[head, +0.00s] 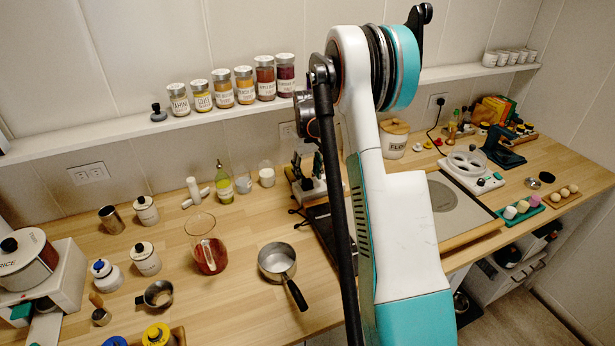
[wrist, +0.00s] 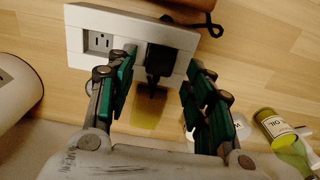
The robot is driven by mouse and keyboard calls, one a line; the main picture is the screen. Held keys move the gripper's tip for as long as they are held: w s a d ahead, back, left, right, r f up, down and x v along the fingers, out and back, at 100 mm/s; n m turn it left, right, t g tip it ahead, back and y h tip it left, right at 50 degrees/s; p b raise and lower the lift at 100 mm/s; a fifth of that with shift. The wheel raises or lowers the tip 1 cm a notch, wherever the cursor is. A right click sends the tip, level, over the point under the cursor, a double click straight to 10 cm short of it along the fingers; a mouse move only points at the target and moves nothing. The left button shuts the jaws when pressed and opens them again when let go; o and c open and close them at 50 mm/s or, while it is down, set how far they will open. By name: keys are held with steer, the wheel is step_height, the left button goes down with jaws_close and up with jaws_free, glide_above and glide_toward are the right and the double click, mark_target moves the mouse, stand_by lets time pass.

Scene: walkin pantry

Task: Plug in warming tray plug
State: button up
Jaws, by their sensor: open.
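A white outlet box (wrist: 82,50) lies on the wooden counter. Its left socket (wrist: 100,41) is bare in the wrist view. A black plug (wrist: 160,60) is at the right socket, with its cord end towards me; how deep it sits cannot be told. My gripper (wrist: 158,75) is open, one green-padded finger on each side of the plug, with gaps between. In the head view my gripper (head: 306,165) is above the outlet box (head: 312,190), partly hidden by my arm. Which appliance is the warming tray is not clear.
A green oil bottle (head: 223,183) stands left of my gripper. A dark cord (wrist: 214,28) lies behind the outlet box. A glass pitcher (head: 206,245) and a saucepan (head: 277,261) stand nearer the front. A spice shelf (head: 130,127) runs above the counter.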

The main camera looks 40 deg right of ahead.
mark_target(307, 181)
step_height(307, 181, up, 10)
steer(key=p, duration=0.1)
steer(key=shift+f, duration=0.1)
stand_by(0.3)
